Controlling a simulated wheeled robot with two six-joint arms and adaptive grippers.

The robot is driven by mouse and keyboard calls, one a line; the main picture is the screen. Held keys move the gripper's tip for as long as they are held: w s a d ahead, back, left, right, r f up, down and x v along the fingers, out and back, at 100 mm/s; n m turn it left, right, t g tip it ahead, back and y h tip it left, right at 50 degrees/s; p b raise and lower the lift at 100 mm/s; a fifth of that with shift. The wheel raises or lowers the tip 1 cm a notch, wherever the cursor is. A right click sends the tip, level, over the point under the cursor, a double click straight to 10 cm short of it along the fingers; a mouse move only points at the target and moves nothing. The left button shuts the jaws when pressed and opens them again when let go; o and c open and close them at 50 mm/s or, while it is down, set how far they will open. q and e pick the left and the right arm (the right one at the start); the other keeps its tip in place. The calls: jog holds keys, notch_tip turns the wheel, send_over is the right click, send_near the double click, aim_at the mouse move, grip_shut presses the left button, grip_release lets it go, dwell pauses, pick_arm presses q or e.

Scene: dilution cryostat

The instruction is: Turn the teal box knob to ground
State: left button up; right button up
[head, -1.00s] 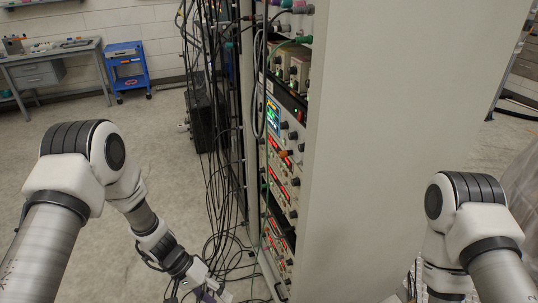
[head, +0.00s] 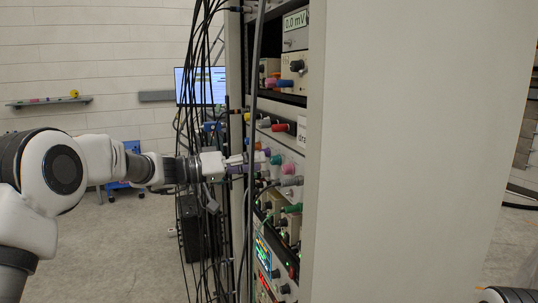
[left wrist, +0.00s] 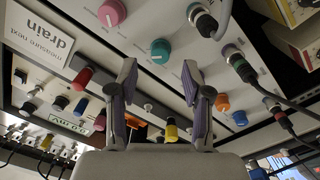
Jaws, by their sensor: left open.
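The teal knob (left wrist: 160,51) sits on a pale panel in the left wrist view, just ahead of my left fingertips and roughly centred between them. It shows small in the head view (head: 276,159), partly crowded by my gripper. My left gripper (left wrist: 160,72) is open, its two purple-grey fingers spread on either side of the line to the knob, with nothing between them. In the head view the left gripper (head: 254,162) reaches in from the left to the rack face. Whether the fingers touch the knob, I cannot tell. My right gripper is out of view.
A pink knob (left wrist: 112,13) is beside the teal one. Cable plugs (left wrist: 203,20) stand close on the other side. A label reading "drain" (left wrist: 50,50) is on the panel. Black cables (head: 205,90) hang beside the rack. The rack's side wall (head: 400,150) is bare.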

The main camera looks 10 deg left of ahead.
aim_at(271, 161)
pick_arm(q)
jog(key=x, duration=0.2)
jog(key=p+x, duration=0.1)
jog(key=shift+w+d, duration=0.15)
jog(key=shift+w, duration=0.3)
jog(key=shift+d, duration=0.25)
jog(key=shift+s+r, duration=0.1)
jog(key=shift+s, duration=0.3)
jog(key=shift+w, duration=0.25)
grip_shut()
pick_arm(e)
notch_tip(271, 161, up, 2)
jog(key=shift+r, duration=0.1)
